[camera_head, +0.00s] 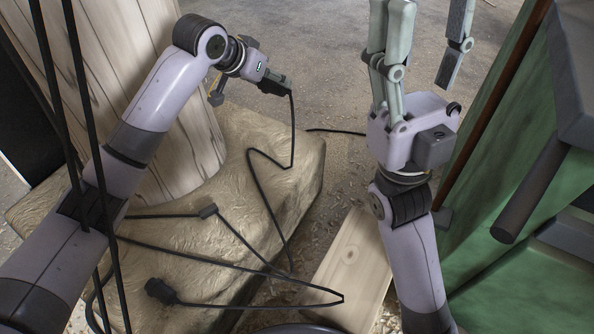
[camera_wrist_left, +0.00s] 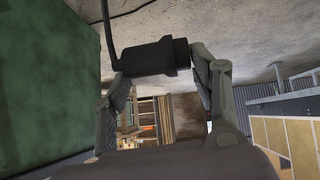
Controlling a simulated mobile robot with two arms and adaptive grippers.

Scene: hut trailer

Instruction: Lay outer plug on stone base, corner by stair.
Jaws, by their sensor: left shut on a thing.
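My left gripper (camera_head: 264,79) is shut on a dark plug (camera_head: 277,85), held in the air above the far part of the stone base (camera_head: 235,150). In the left wrist view the black plug (camera_wrist_left: 150,57) lies crosswise between the two fingers. Its cord (camera_head: 293,130) hangs down onto the stone base. A pale wooden board (camera_head: 350,262), perhaps the stair, is beside the base's right side. My right gripper (camera_head: 425,45) is open and empty, pointing to the far side.
A thick pale wooden post (camera_head: 165,160) stands on the stone base at left. Loose black cable (camera_head: 240,262) crosses the base and board. A green body (camera_head: 530,180) with a dark bar (camera_head: 530,190) closes off the right. Bare ground (camera_head: 310,50) with wood chips lies beyond.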

